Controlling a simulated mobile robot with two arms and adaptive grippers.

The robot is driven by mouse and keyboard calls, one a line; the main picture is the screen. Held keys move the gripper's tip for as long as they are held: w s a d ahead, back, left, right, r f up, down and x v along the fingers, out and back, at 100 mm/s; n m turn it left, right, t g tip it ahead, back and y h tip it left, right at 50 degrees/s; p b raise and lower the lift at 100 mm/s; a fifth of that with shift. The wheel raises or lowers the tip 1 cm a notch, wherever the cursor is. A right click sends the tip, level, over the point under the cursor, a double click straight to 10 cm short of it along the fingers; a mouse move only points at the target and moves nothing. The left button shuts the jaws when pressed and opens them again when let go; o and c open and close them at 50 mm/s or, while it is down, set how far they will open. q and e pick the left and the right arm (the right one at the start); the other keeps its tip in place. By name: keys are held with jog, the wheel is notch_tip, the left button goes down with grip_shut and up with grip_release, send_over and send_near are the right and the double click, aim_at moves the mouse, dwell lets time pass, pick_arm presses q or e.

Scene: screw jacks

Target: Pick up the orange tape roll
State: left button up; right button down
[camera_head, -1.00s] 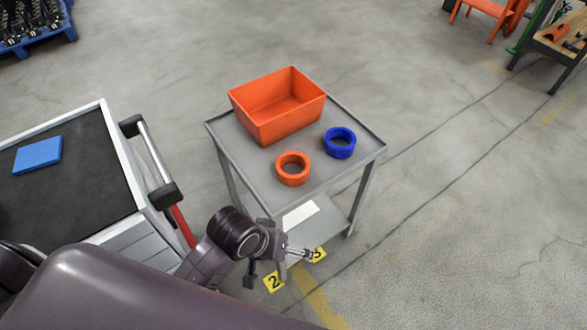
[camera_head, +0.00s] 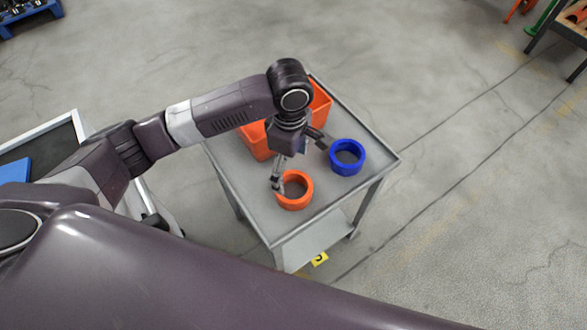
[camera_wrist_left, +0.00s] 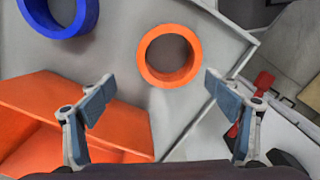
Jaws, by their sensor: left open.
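The orange tape roll (camera_head: 295,201) lies flat on the grey table near its front corner. In the left wrist view the orange tape roll (camera_wrist_left: 169,41) shows whole, ahead of the fingertips and roughly between them in width. My left gripper (camera_head: 298,165) is open and empty, above the table just behind the roll; one finger overlaps the roll's edge in the head view. The two spread fingers also show in the left wrist view (camera_wrist_left: 158,93). I cannot tell whether a finger touches the roll. My right gripper is not in view.
A blue tape roll (camera_head: 347,157) lies to the right of the orange one. An orange bin (camera_head: 321,103) stands behind, partly hidden by my left arm. The grey table (camera_head: 257,216) has a raised rim. A cart with a blue block (camera_head: 14,170) stands at left.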

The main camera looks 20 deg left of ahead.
aim_at(291, 193)
pick_arm(q)
jog(key=shift+s+f, duration=0.2)
jog(key=shift+f, duration=0.2)
jog(key=shift+s+d+f, duration=0.3)
jog(key=shift+s+f, duration=0.3)
jog(key=shift+s, duration=0.05)
notch_tip(291, 193, down, 3)
jog(key=shift+s+r, duration=0.1)
jog(key=shift+r, duration=0.1)
notch_tip(291, 193, down, 2)
jog(key=shift+f, duration=0.1)
jog(key=c, duration=1.2)
jog(key=shift+c, duration=0.5)
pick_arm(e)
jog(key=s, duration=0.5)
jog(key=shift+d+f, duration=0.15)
